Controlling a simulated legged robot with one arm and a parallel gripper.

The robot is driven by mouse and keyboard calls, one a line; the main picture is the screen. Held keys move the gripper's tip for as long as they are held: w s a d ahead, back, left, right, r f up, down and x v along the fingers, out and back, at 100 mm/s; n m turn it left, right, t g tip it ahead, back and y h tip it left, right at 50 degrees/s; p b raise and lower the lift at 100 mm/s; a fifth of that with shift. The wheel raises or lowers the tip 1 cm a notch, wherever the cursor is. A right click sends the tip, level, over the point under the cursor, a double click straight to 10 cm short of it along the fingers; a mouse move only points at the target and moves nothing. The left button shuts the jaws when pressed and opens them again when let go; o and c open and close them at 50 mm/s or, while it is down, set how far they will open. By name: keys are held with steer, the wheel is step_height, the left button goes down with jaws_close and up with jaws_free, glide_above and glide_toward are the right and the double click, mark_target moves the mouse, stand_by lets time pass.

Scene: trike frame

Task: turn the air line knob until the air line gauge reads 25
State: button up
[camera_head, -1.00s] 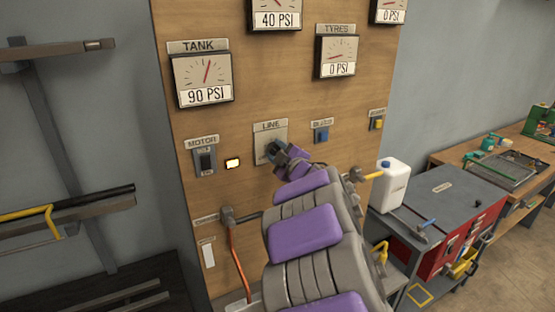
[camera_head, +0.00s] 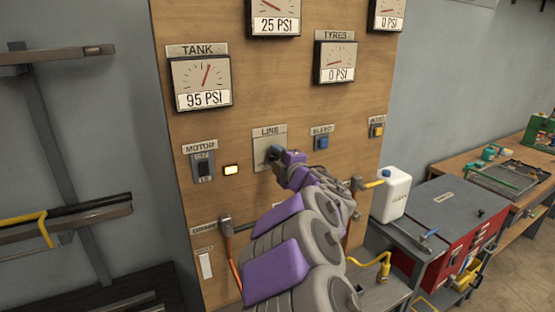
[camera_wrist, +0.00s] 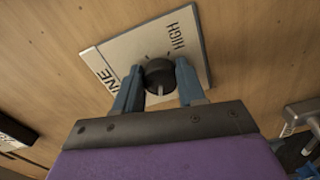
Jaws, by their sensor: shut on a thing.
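The air line knob (camera_wrist: 159,76) is a round dark knob on a pale plate (camera_wrist: 112,52) marked LINE and HIGH. My gripper (camera_wrist: 158,88) has its blue-grey fingers on both sides of the knob and is shut on it. In the head view my gripper (camera_head: 276,155) is at the LINE plate (camera_head: 268,138) and hides most of the knob. The gauge above the LINE plate (camera_head: 274,17) reads 25 PSI; its top and label are cut off by the picture edge.
The TANK gauge (camera_head: 201,82) reads 95 PSI and the TYRES gauge (camera_head: 335,62) reads 0 PSI. A MOTOR switch (camera_head: 204,168), a lit lamp (camera_head: 231,170), a blue button (camera_head: 322,143) and a yellow button (camera_head: 376,131) sit around the knob. A white jug (camera_head: 391,195) stands at right.

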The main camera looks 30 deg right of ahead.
steer(key=shift+f, duration=0.2)
steer(key=o, duration=1.1)
steer(key=shift+a, duration=0.1)
steer(key=shift+c, duration=0.2)
steer(key=shift+r, duration=0.1)
steer(key=s+p, duration=0.1)
steer(key=s, duration=1.6)
steer(key=shift+s+d, duration=0.15)
steer(key=shift+d, duration=0.1)
